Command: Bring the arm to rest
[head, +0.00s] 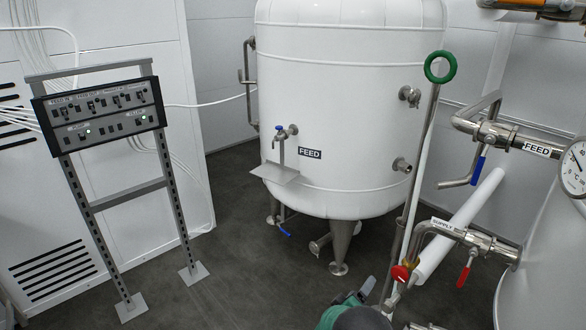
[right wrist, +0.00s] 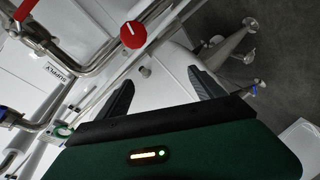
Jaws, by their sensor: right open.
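My right gripper (right wrist: 165,84) is open in the right wrist view. Its two dark fingers stand apart with nothing held between them, and white surfaces and pipework show behind. A green and dark part of my right arm (head: 350,314) shows at the bottom of the head view, below the red knob (head: 400,273). The red knob also shows in the right wrist view (right wrist: 133,34), beyond the fingers and apart from them. My left gripper is in neither view.
The white FEED tank (head: 350,120) stands at the back centre. A switch panel (head: 100,115) on a frame is at left. SUPPLY pipework (head: 455,232) with a red-handled valve (head: 465,272) and a rounded vessel (head: 545,270) crowd the right. Dark floor (head: 240,275) is open between panel and tank.

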